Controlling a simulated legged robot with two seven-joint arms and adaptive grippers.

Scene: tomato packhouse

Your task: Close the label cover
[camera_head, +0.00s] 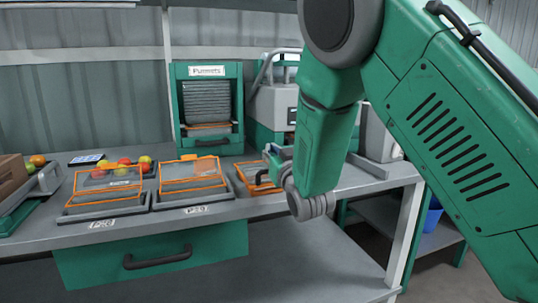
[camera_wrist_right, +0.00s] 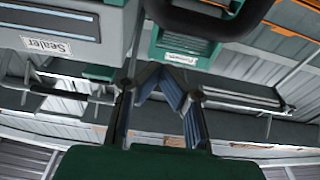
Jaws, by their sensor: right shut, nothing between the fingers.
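My right arm comes in from the upper right in the head view. Its gripper (camera_head: 277,163) is partly hidden behind its own wrist, low over the bench near the third orange-edged tray. In the right wrist view the gripper (camera_wrist_right: 150,88) is shut with nothing between its fingers. No part is clearly readable as the label cover. A grey and green machine (camera_head: 275,103) with a raised bar handle stands behind the gripper, partly hidden by my arm. In the wrist view a panel marked Sealer (camera_wrist_right: 47,46) shows upside down. My left gripper is out of view.
Two trays, P28 (camera_head: 103,214) and P29 (camera_head: 195,200), have raised orange-edged clear panels. A green Punnets dispenser (camera_head: 208,72) stands behind them. Tomatoes (camera_head: 123,163) lie behind the left tray. A drawer handle (camera_head: 158,258) juts from the bench front.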

